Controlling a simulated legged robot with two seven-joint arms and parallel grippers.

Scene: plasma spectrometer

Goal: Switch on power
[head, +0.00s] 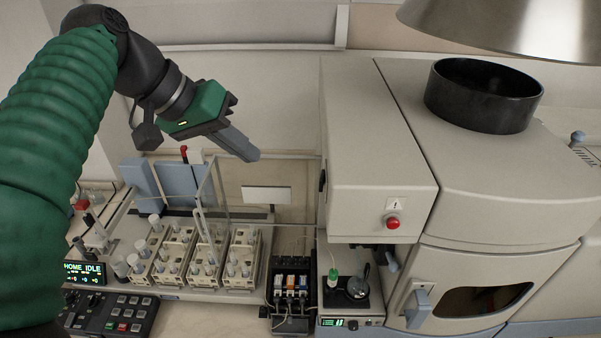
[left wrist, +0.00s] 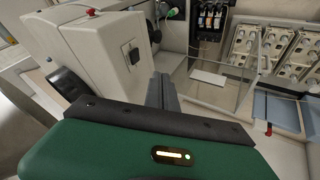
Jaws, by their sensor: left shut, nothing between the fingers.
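The spectrometer (head: 375,150) is a large beige machine at the right in the head view. A red button (head: 393,222) sits on its front. In the left wrist view, a black switch-like part (left wrist: 131,54) is on its side panel, and that part shows edge-on in the head view (head: 322,182). My left gripper (head: 252,156) is shut and empty, held in the air to the left of the spectrometer and apart from it. Its grey fingers (left wrist: 162,92) show in the left wrist view, pointing along the machine's side. My right gripper is out of view.
Racks of capped vials (head: 205,265) stand below and left of my left gripper, with an upright clear panel near them. A control panel (head: 110,312) and a lit display reading HOME IDLE (head: 84,272) are at lower left. A black pump unit (head: 291,290) stands beside the spectrometer.

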